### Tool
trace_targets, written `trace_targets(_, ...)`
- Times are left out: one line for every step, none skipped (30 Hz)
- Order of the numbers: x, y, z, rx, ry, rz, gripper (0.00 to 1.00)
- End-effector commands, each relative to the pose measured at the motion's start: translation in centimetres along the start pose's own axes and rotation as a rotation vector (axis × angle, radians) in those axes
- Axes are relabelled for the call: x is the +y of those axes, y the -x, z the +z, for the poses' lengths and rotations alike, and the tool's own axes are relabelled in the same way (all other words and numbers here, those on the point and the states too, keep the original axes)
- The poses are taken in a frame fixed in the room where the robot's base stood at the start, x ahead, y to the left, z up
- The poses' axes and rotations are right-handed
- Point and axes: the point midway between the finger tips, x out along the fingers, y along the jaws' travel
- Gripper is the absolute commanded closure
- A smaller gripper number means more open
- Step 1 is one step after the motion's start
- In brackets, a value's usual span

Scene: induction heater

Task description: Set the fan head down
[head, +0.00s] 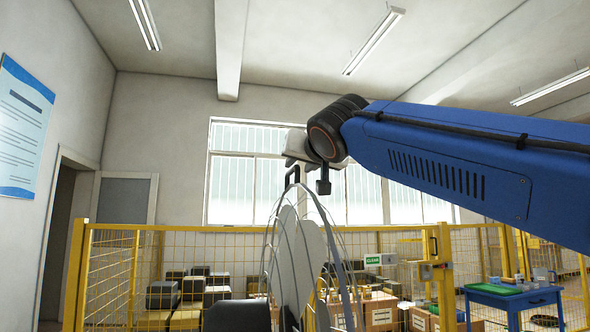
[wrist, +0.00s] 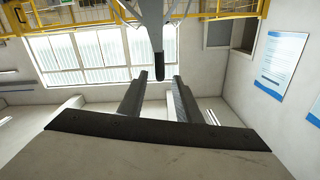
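The fan head (head: 297,255) is in the lower middle of the head view, with thin wire guard hoops, a pale disc and a dark rounded part at its lower left. Its lower end is cut off by the picture edge, so what it rests on is hidden. My gripper (head: 308,188) is just above the top of the guard, its two dark fingers apart. In the wrist view my gripper (wrist: 158,84) shows a wide gap between the fingers. A grey part of the fan head (wrist: 152,14) with a dark tip lies beyond the gap, with no finger visibly touching it.
A yellow mesh fence (head: 135,265) crosses the room behind the fan head. Behind it are several dark and yellow boxes and some cartons (head: 380,312). A blue table (head: 510,298) with small items stands at the right.

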Motion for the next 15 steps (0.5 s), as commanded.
trace_targets(0.1,-1.0,0.0,-0.001,0.000,0.002,0.69)
trace_targets(0.1,-1.5,0.0,-0.001,-0.001,0.002,0.69)
trace_targets(0.1,-2.1,0.1,-0.001,-0.001,0.002,0.69)
trace_targets(0.1,-2.6,0.1,-0.001,0.000,0.002,0.69)
trace_targets(0.1,-3.0,0.0,0.000,0.000,0.002,0.69)
trace_targets(0.0,-3.4,0.0,0.000,0.000,0.001,0.69)
trace_targets(0.0,-3.8,0.0,0.000,-0.001,0.001,0.69)
trace_targets(0.0,-4.1,0.0,-0.001,-0.001,0.001,0.69)
trace_targets(0.0,-4.4,0.0,-0.001,-0.001,0.001,0.69)
trace_targets(0.0,-4.6,0.0,0.000,-0.001,0.001,0.69)
trace_targets(0.0,-4.8,0.0,0.000,-0.001,0.001,0.69)
trace_targets(0.0,-5.0,-0.1,0.001,-0.001,0.001,0.69)
trace_targets(0.0,-5.1,-0.1,0.001,-0.001,0.001,0.69)
trace_targets(0.0,-5.2,0.0,0.000,-0.001,0.001,0.69)
trace_targets(0.0,-5.3,0.0,0.000,0.000,0.001,0.69)
